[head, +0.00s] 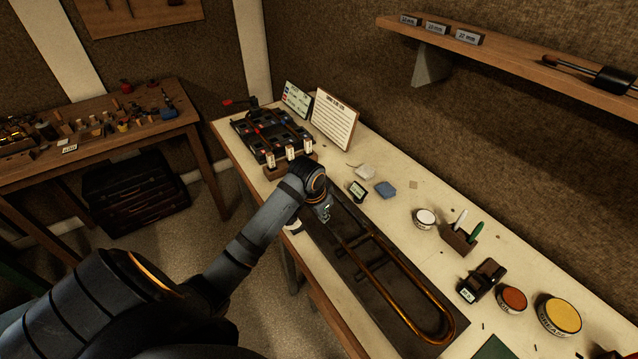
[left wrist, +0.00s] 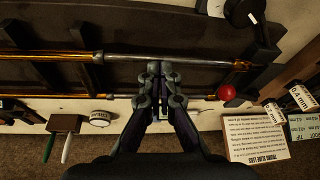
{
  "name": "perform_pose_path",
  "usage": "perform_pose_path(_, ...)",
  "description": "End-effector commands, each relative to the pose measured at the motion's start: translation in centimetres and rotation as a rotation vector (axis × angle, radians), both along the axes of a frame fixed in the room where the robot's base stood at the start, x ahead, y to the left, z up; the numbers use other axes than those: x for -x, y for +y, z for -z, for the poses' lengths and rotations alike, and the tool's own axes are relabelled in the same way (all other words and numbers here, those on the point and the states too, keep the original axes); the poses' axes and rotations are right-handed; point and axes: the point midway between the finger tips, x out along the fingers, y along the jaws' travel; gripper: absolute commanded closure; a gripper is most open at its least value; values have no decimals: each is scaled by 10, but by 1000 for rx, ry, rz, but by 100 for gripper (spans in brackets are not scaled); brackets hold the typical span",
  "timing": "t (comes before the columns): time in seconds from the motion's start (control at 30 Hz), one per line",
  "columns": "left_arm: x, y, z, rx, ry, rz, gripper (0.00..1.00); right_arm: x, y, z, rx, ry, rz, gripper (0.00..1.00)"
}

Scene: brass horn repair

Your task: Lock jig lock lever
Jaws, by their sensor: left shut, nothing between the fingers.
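The dark slide jig (head: 360,290) lies along the bench with a brass U-shaped slide (head: 446,318) on it. In the left wrist view, the jig (left wrist: 40,72) holds two tubes running across. A red ball knob (left wrist: 225,92), which looks like the lock lever's end, sits right of my gripper near the tube ends. The lever's arm is hard to make out, and my arm hides the knob in the head view. My left gripper (head: 325,214) is shut and empty above the jig's far end. In its wrist view, its fingertips (left wrist: 160,68) are beside the tubes, apart from the knob.
A dark parts tray (head: 262,150) and an instruction card (head: 335,118) stand at the bench's far end. A blue block (head: 385,189), a white tin (head: 425,217) and a brush holder (head: 459,238) stand behind the jig. A black round piece (left wrist: 245,12) stands near the jig's end.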

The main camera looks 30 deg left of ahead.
Motion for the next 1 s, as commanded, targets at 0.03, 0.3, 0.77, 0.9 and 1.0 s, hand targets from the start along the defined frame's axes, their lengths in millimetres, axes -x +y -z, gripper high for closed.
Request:
perform_pose_path(0.03, -21, 14, -18, 1, -9, -1, 100, 0, -1, -1, 1, 0, 0, 60)
perform_pose_path(0.3, -82, 64, -98, 62, -28, -9, 100, -1, -5, -1, 6, -1, -1, 60)
perform_pose_path(0.77, -90, 72, -113, 80, -33, -10, 100, -1, -4, -2, 5, -2, -2, 60)
perform_pose_path(0.9, -93, 71, -104, 84, -31, -10, 100, -2, -3, -6, 4, -2, -2, 60)
perform_pose_path(1.0, -98, 69, -88, 83, -29, -11, 100, -2, -1, -12, 2, -3, -1, 60)
